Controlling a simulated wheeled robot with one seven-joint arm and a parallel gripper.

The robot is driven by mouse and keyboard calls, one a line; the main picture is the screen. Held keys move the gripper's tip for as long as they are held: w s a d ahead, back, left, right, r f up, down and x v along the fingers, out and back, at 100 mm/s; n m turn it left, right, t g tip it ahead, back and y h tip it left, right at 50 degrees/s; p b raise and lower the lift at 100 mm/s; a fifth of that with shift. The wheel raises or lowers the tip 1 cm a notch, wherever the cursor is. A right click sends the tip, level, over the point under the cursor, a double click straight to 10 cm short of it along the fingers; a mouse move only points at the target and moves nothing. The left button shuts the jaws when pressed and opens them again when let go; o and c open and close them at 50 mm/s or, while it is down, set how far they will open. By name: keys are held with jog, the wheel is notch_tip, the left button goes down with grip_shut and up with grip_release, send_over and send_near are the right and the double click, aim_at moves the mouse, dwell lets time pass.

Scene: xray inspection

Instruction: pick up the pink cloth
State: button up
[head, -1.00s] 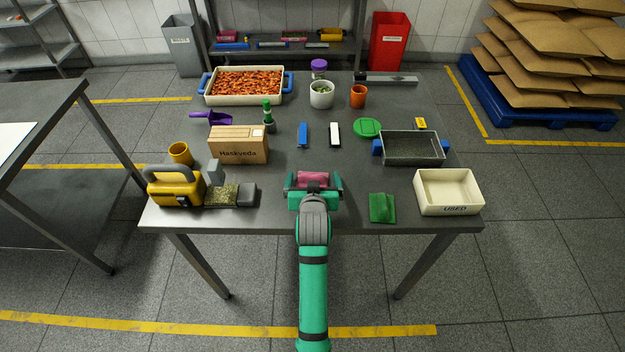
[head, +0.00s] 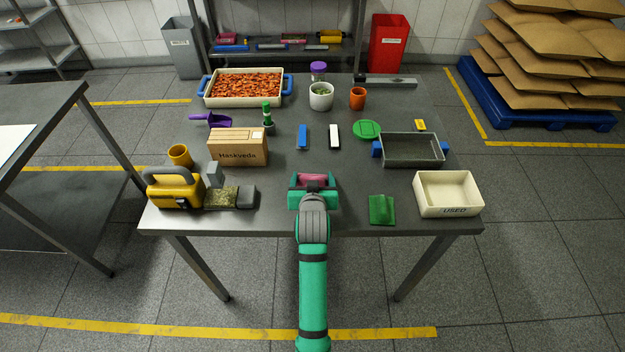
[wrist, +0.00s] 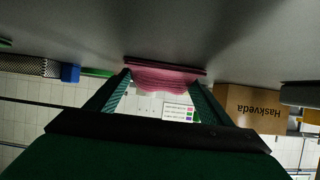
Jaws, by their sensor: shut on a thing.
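The pink cloth (head: 312,180) lies at the front middle of the grey table (head: 290,215). It also shows in the wrist view (wrist: 165,77), pinched between the two fingertips. My gripper (head: 313,184) is shut on the cloth, with a finger on its left and right sides. In the wrist view my gripper (wrist: 163,85) has the cloth's folded edge bulging between the fingers. The cloth's near part is partly hidden by my gripper in the head view. It looks to be at or very near the table surface.
A green cloth (head: 382,210) and a cream "USED" bin (head: 447,208) are to the right. A cardboard box (head: 238,147) and a yellow device (head: 176,190) are to the left. Bare table surrounds my gripper.

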jog(key=shift+r, duration=0.65)
jog(key=s+a+r, duration=0.3)
jog(key=s+r, duration=0.8)
jog(key=s, duration=0.2)
jog(key=shift+s+r, duration=0.3)
jog(key=shift+s, duration=0.05)
